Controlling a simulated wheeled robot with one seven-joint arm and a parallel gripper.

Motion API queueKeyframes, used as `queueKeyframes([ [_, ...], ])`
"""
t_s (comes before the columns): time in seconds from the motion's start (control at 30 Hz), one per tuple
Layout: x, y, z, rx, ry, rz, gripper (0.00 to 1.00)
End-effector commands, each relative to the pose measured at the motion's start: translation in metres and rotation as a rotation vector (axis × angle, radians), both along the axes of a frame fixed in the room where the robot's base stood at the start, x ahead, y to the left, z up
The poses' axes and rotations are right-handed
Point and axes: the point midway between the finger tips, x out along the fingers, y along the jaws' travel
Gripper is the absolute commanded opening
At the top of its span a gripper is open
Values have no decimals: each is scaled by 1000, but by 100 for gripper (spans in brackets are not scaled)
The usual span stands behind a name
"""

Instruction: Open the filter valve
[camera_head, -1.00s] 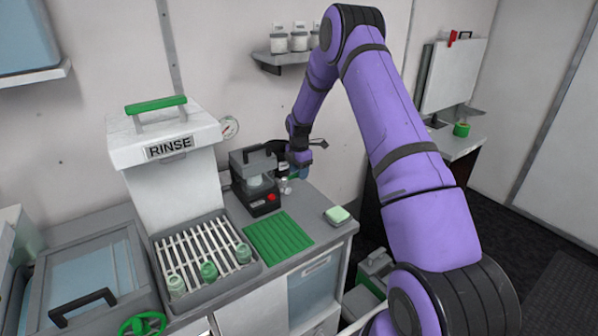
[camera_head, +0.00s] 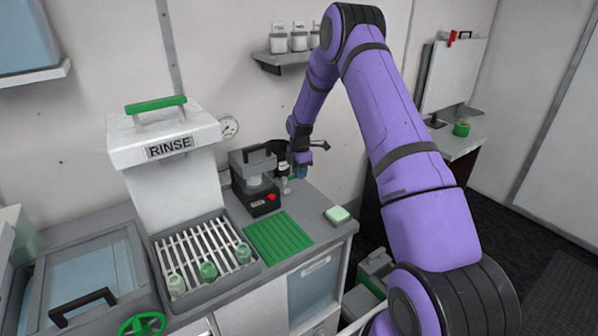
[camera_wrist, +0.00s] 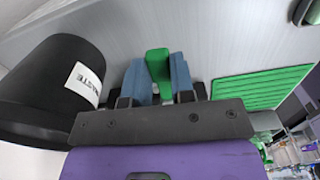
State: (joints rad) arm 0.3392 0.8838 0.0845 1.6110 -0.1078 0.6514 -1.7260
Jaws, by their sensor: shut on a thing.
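A green lever-like handle (camera_wrist: 158,64), which I take to be the filter valve's handle, shows in the wrist view. My gripper (camera_wrist: 160,82) has its two blue fingers on either side of the handle and is shut on it. In the head view, my gripper (camera_head: 299,172) is low over the back of the counter, right of the grey and black device. A small pale fitting (camera_head: 286,186) stands just below it. The valve body is hidden in the wrist view and too small to make out clearly in the head view.
A black bin labelled WASTE (camera_wrist: 55,85) is close left of my gripper in the wrist view. The grey device with a red button (camera_head: 258,186), a green ribbed mat (camera_head: 279,238) and a pale green block (camera_head: 338,215) are on the counter. The RINSE unit (camera_head: 165,160) stands left.

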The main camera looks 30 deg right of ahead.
Motion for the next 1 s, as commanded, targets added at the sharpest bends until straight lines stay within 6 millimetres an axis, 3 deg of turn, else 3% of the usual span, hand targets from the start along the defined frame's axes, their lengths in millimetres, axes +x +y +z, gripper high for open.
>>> queueKeyframes([
  [0.47, -25, 6, 0, -1, 0, -400, 0],
  [1.0, -49, 27, 1, -1, 0, -913, 0],
])
